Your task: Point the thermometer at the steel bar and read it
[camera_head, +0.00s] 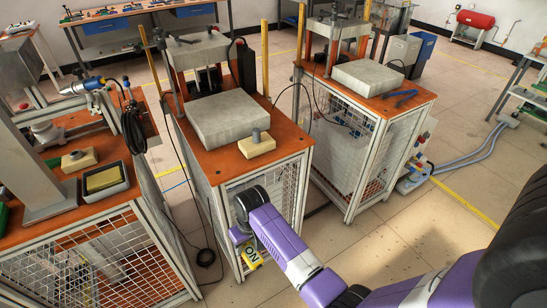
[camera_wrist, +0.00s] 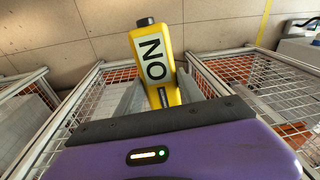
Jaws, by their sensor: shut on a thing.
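A yellow hand-held device (camera_wrist: 153,62), which I take to be the thermometer, has a white panel with large black letters and a dark tip. My gripper (camera_wrist: 160,92) is shut on it, with one grey finger on each side. In the head view the yellow device (camera_head: 251,257) shows low in front of the middle bench, below its top, with my gripper (camera_head: 245,240) beside it. A short grey cylinder (camera_head: 256,136) stands on a tan block on the middle bench. A similar one (camera_head: 76,154) is on the left bench. I cannot tell which is the steel bar.
The middle bench (camera_head: 237,166) has an orange top, mesh sides and a large grey slab (camera_head: 228,118). A right bench (camera_head: 400,98) and a left bench (camera_head: 95,215) flank it. Black cables hang between the benches. Open floor (camera_head: 400,228) lies at the right.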

